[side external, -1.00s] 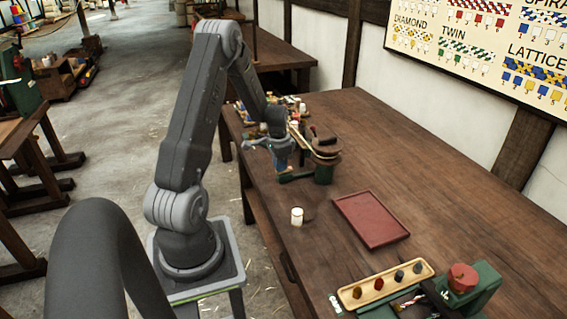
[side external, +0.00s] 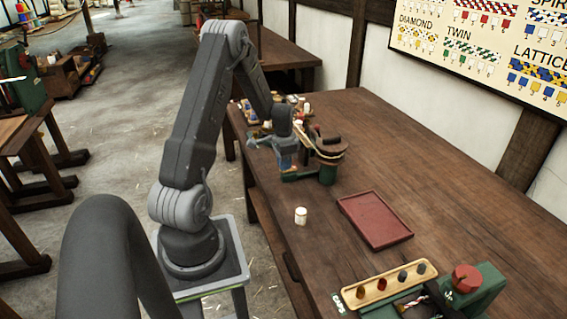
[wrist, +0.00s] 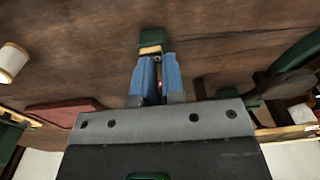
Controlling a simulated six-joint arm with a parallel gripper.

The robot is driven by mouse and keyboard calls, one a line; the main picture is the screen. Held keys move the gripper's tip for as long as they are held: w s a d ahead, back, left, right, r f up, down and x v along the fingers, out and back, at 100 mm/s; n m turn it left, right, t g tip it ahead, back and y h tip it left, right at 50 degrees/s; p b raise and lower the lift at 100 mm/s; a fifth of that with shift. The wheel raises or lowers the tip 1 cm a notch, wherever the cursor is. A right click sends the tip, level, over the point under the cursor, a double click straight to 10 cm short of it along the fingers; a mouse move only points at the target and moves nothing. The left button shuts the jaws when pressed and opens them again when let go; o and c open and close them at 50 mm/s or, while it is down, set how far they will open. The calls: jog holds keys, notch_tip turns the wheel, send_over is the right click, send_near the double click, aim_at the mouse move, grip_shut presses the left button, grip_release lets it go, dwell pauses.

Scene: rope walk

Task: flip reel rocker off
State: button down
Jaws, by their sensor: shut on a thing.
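The reel (side external: 329,148) stands on a green post at the far left part of the bench, with a low green switch box (side external: 298,177) reaching out to its left. My gripper (side external: 287,167) is down at that box. In the wrist view my blue fingers (wrist: 158,60) are nearly together at the green box (wrist: 152,38), which has a pale band at its near edge. A small reddish bit shows between the fingers. The rocker itself is mostly hidden by them, and its tilt cannot be told.
A white cylinder (side external: 301,215) and a red tray (side external: 345,208) stand nearer on the bench. A wooden holder (side external: 352,299) with several pegs and a green machine (side external: 486,292) are at the near end. Small items crowd behind my gripper. The bench's right side is clear.

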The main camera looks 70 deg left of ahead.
jog(key=shift+w+d+f, duration=0.35)
jog(key=shift+d+f, duration=0.1)
jog(key=shift+f, duration=0.15)
jog(key=shift+a+r, duration=0.15)
jog(key=shift+r, duration=0.3)
notch_tip(320, 180, up, 14)
jog(key=s, duration=0.1)
jog(key=shift+a+r, duration=0.15)
jog(key=shift+a, duration=0.05)
jog(key=w+d+r+t+y, duration=0.1)
jog(key=d+r, duration=0.3)
jog(key=d, duration=0.4)
jog(key=w+d+r+t, duration=0.1)
jog(key=d+r, duration=0.4)
jog(key=d, duration=0.4)
jog(key=s+d+r+t, duration=0.1)
jog(key=s+d, duration=0.5)
jog(key=d, duration=0.3)
jog(key=s+d+r+t+h, duration=0.1)
jog(key=s+d+t, duration=0.1)
jog(key=s+d, duration=0.3)
jog(key=d, duration=0.4)
jog(key=shift+s+d, duration=0.15)
jog(key=shift+s, duration=0.2)
jog(key=c, duration=1.8)
grip_release()
jog(key=shift+r, duration=0.15)
